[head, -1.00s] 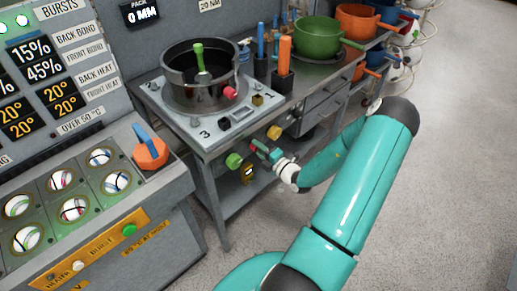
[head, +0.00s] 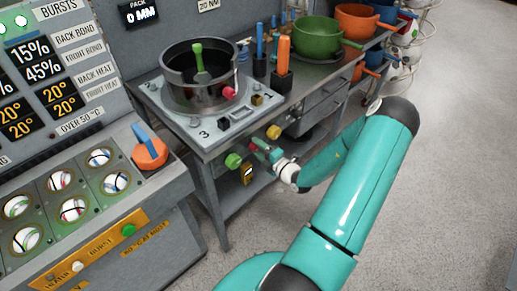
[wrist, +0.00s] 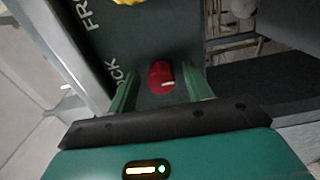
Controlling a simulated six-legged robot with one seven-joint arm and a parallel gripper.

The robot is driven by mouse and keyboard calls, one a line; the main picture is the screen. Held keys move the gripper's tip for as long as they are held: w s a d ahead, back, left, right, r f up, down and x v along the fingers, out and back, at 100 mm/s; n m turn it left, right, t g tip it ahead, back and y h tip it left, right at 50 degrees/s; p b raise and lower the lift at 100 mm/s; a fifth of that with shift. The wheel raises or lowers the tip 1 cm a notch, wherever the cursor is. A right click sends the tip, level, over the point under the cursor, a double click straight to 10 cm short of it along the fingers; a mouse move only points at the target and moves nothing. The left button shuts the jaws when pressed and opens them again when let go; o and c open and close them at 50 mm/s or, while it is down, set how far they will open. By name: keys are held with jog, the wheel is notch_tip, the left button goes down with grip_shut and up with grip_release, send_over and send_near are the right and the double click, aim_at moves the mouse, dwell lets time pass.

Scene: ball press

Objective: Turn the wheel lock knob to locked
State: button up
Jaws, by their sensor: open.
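A red knob (wrist: 161,77) with a white mark on its side sits on the dark front panel in the wrist view. Part of a label beside it reads "OCK", and "FR" shows farther up; the rest of the lettering is cut off or hidden. My gripper (wrist: 159,92) is open, with one green finger on each side of the red knob. Gaps show between fingers and knob, so I see no grip on it. In the head view my gripper (head: 265,151) is at the bench's front panel, where the red knob shows only as a small spot.
A green knob (head: 233,160) and a yellow knob (head: 273,132) are on the same bench front, either side of my gripper. A dark round pot (head: 187,92) stands on the bench top. A control console (head: 140,215) stands at the left. Open floor lies at the right.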

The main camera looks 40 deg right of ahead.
jog(key=s, duration=1.3)
jog(key=shift+s+d, duration=0.2)
jog(key=shift+s, duration=0.2)
jog(key=w+a+r+n+g+y, duration=0.2)
jog(key=a+r+n+g+y, duration=0.4)
jog(key=a+n, duration=0.65)
jog(key=w+a+r+n+g+y, duration=0.25)
jog(key=a+r+n+g, duration=0.55)
jog(key=n, duration=0.7)
jog(key=s+a+r+n+h, duration=0.2)
jog(key=a+r+n+h, duration=0.1)
jog(key=r+n, duration=0.3)
jog(key=s+a+r+n+t+h, duration=0.1)
jog(key=s+a+r+n+h, duration=0.2)
jog(key=n, duration=0.8)
jog(key=s+a+r+n+h, duration=0.2)
jog(key=a+r+n, duration=0.3)
jog(key=r+n, duration=0.3)
jog(key=shift+s+a+r+n+t+h, duration=0.25)
jog(key=shift+r+n+t+h, duration=0.15)
jog(key=shift+n, duration=0.25)
